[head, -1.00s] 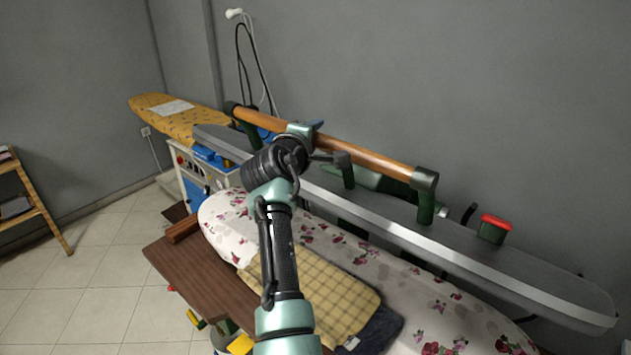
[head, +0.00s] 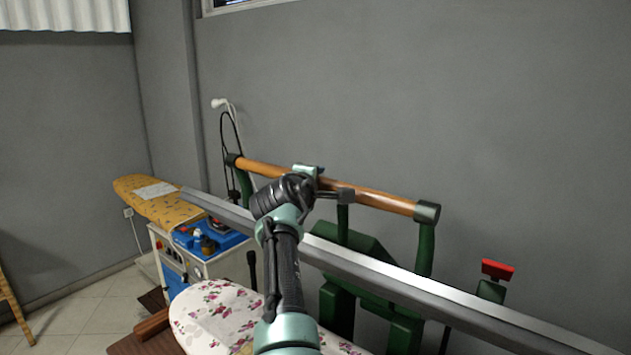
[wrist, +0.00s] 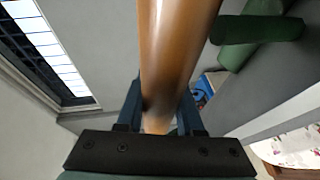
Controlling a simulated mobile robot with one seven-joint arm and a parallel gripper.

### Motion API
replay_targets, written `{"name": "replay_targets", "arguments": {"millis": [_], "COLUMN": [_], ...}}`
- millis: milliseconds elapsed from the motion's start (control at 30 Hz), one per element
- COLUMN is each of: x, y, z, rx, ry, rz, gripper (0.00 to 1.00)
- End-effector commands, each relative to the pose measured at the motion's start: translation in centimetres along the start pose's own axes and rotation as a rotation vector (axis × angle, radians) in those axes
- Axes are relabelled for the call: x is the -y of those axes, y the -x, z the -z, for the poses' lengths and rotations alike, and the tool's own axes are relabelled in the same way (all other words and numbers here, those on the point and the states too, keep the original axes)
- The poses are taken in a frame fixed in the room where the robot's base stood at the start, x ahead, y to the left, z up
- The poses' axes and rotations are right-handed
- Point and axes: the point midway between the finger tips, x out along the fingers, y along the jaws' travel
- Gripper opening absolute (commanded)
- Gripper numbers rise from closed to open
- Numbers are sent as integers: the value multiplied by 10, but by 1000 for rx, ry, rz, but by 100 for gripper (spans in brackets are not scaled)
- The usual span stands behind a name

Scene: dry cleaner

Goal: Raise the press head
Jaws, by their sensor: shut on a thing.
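The press head (head: 400,292) is a long grey plate with a pale metal edge, held up over the flowered press bed (head: 225,312). Its wooden handle bar (head: 378,198) runs along the top between green brackets. My gripper (head: 318,178) is at the bar, left of its middle. In the wrist view the brown handle bar (wrist: 178,50) passes between the two dark fingers of my gripper (wrist: 160,105), which are shut on it. My arm hides part of the press head and bed in the head view.
A yellow ironing board (head: 165,205) and a white cabinet with a blue top (head: 210,240) stand behind on the left. A red-topped green post (head: 497,270) is at the right. A grey wall (head: 450,110) rises behind the press.

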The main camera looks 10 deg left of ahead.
Motion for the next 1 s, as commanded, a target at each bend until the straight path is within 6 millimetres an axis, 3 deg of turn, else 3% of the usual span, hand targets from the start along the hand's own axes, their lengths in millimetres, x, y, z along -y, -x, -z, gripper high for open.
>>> {"name": "replay_targets", "arguments": {"millis": [167,200,333,767,1000], "x": [9,9,8,5,5], "y": [-2,-2,-2,2,19], "z": [-5,-5,-4,-1,-1], "rx": [9,10,9,4,3], "ry": [-1,-1,0,0,-1], "rz": [16,16,15,5,4], "gripper": [0,41,65,65,65]}}
